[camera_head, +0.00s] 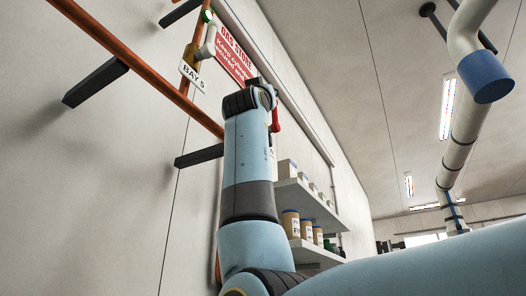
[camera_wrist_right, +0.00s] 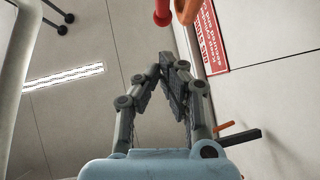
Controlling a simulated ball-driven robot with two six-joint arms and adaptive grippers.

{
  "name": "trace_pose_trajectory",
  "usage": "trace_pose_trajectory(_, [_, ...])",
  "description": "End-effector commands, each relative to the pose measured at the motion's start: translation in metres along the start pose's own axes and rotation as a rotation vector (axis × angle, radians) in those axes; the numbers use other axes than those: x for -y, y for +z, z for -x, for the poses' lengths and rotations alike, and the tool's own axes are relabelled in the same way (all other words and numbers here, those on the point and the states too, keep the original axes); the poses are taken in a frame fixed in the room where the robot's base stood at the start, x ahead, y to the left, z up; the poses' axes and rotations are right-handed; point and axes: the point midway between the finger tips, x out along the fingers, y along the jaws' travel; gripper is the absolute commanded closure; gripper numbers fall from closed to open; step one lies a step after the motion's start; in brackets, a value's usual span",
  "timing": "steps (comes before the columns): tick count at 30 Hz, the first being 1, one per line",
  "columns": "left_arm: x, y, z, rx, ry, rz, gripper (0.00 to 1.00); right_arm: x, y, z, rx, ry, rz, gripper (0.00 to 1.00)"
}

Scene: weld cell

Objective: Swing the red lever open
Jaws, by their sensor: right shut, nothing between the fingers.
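The red lever (camera_head: 275,119) shows as a small red piece just right of my right arm's wrist in the head view; the rest of it is hidden behind the arm. In the right wrist view a rounded red end of the lever (camera_wrist_right: 162,15) hangs at the top edge, beside an orange-copper pipe part (camera_wrist_right: 187,10). My right gripper (camera_wrist_right: 165,70) is shut and empty. Its fingertips appear below the lever end in that picture, with a visible gap between them. In the head view its fingers are hidden behind the wrist. My left gripper is not in view.
A copper pipe (camera_head: 135,62) on dark brackets (camera_head: 96,82) runs along the wall, with a BAY 5 label (camera_head: 192,76). A red sign (camera_head: 234,55) is behind the wrist. Shelves with tubs (camera_head: 291,224) stand to the right. A large duct (camera_head: 462,120) hangs farther right.

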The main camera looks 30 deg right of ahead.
Motion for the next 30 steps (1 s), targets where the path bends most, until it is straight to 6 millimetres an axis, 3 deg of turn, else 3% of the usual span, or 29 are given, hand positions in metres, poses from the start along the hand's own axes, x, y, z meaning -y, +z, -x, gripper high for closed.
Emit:
trace_pose_trajectory(2, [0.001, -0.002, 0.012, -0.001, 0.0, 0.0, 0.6, -0.001, -0.003, -0.019, 0.0, 0.001, 0.003, 1.0])
trace_pose_trajectory(9, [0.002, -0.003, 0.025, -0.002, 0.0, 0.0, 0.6, 0.0, 0.023, -0.038, 0.001, 0.0, 0.003, 1.0])
trace_pose_trajectory(23, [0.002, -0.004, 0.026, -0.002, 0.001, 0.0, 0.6, 0.0, 0.029, -0.041, 0.0, -0.001, 0.001, 1.0])
trace_pose_trajectory(30, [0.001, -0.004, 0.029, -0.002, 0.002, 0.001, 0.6, -0.002, 0.036, -0.054, -0.001, 0.0, 0.002, 1.0])
